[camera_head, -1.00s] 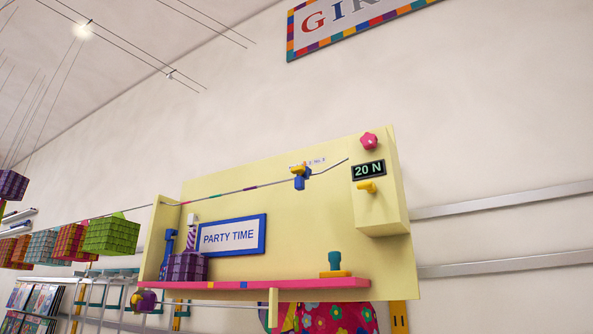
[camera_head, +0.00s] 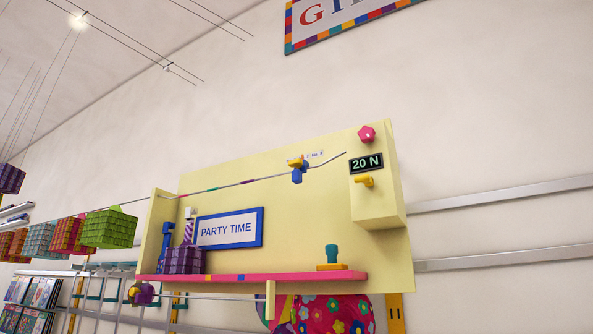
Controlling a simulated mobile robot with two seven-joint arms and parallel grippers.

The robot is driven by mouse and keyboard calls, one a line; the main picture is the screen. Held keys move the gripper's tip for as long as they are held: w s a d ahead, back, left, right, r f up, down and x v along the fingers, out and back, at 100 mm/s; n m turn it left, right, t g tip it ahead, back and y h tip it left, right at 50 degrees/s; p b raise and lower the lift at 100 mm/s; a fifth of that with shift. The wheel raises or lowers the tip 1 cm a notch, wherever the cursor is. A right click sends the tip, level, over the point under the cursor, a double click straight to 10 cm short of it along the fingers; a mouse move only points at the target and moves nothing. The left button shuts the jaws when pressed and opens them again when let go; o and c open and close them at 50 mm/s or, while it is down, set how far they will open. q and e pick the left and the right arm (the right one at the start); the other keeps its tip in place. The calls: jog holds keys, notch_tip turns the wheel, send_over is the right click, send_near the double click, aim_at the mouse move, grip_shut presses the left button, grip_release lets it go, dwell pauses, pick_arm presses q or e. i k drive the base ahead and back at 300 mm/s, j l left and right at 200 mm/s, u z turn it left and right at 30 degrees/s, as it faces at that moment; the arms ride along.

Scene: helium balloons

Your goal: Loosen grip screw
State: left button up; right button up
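A pale yellow board (camera_head: 330,225) is mounted on the wall. A yellow handle-like piece (camera_head: 364,181) sticks out below the display. A small blue and yellow clamp-like piece (camera_head: 298,171) sits at a thin rod (camera_head: 240,184) that slants across the board. I cannot tell which of these is the grip screw. Neither of my grippers is in view.
A pink shelf (camera_head: 300,275) runs along the board's bottom, with a purple block (camera_head: 186,260), a "PARTY TIME" sign (camera_head: 229,229) and a teal and yellow piece (camera_head: 332,256). Checkered blocks (camera_head: 109,229) hang at the left. Metal rails (camera_head: 500,199) cross the wall at right.

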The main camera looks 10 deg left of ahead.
aim_at(298, 162)
jog(key=i+l, duration=0.1)
jog(key=i, duration=0.35)
jog(key=i+l+u, duration=0.15)
jog(key=i+u, duration=0.2)
jog(key=i+l+u, duration=0.35)
jog(key=i, duration=0.15)
